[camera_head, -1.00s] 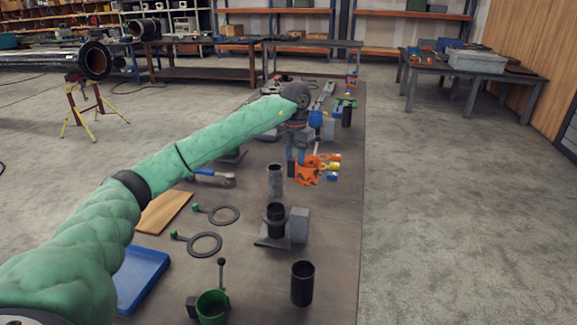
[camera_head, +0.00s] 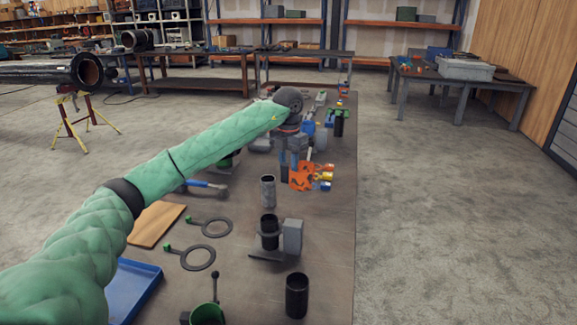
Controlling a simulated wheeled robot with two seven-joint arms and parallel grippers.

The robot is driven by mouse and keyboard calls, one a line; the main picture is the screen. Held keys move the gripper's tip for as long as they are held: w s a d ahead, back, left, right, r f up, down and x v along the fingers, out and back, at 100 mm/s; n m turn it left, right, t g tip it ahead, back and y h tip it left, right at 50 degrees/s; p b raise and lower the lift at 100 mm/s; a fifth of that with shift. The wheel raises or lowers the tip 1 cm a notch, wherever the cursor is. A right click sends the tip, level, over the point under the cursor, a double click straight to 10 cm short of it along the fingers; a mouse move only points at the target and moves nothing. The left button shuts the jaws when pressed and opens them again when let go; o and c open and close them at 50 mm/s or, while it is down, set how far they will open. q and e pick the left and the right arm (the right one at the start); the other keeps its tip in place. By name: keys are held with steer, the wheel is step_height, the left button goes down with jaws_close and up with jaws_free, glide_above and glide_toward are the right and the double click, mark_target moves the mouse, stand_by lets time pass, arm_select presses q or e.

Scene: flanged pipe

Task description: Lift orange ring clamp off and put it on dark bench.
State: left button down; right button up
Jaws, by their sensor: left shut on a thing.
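The orange ring clamp (camera_head: 303,178), with dark marks on it, is at the right side of the dark bench (camera_head: 325,235). My left gripper (camera_head: 291,170) reaches in from the left, points down and is shut on the clamp at its left side. Small yellow, red and blue parts show just right of the clamp. Whether the clamp touches the bench or hangs just above it, I cannot tell. My right gripper is not in view.
A grey upright tube (camera_head: 268,191) stands just nearer than the clamp. A black tube with a flange (camera_head: 269,232), a grey block (camera_head: 292,237) and a black cup (camera_head: 297,296) stand nearer. Flat rings (camera_head: 197,257) and a blue tray (camera_head: 135,288) lie left. Bare bench shows along the right edge.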

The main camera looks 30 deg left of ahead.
arm_select(q)
steer(key=shift+r+p, duration=0.5)
steer(key=shift+r, duration=1.05)
